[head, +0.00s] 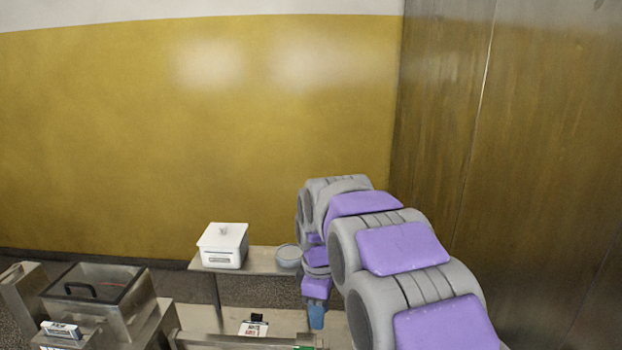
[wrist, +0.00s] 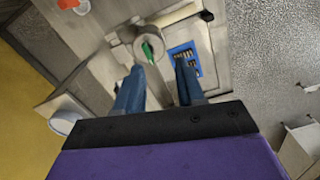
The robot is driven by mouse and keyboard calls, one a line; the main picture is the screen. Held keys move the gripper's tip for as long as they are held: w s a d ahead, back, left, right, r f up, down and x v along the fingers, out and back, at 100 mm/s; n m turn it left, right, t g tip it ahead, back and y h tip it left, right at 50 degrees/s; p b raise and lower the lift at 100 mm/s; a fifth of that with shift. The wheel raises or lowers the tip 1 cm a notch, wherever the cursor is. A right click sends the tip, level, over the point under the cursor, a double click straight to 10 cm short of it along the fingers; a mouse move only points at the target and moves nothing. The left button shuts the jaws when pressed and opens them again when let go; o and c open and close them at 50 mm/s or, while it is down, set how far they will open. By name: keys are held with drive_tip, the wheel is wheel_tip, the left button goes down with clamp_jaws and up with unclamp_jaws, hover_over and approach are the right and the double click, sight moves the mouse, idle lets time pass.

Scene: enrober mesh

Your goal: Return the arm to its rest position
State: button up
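My arm (head: 400,247), grey with purple panels, reaches forward and bends down at its far end. My gripper (wrist: 159,68) points downward, with its two blue fingers apart and nothing seen held between them. In the head view only a small blue part of my gripper (head: 316,318) shows below the wrist, beside the table. In the wrist view a metal cylinder with a green piece (wrist: 148,50) lies beyond the fingertips; the distance to it is hard to tell.
A small table (head: 262,262) bears a white lidded box (head: 222,247) and a round grey bowl (head: 288,256). A metal machine with a black handle (head: 95,290) stands lower left. A blue panel (wrist: 184,52) lies beyond my right finger. A wooden wall (head: 520,130) rises on the right.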

drive_tip(key=s+d+f+m+b, duration=0.2)
drive_tip(key=s+d+f+m, duration=0.2)
drive_tip(key=s, duration=0.7)
drive_tip(key=s+d+f+m+g+b, duration=0.1)
drive_tip(key=s+d+f+m+b, duration=0.2)
drive_tip(key=s, duration=0.9)
drive_tip(key=s+d+f+m+b, duration=0.2)
drive_tip(key=s+d+f+m, duration=0.3)
drive_tip(key=s+m, duration=0.3)
drive_tip(key=s, duration=0.4)
drive_tip(key=shift+s+d+g+b, duration=0.2)
drive_tip(key=shift+d+g+b, duration=0.1)
drive_tip(key=shift+b, duration=0.1)
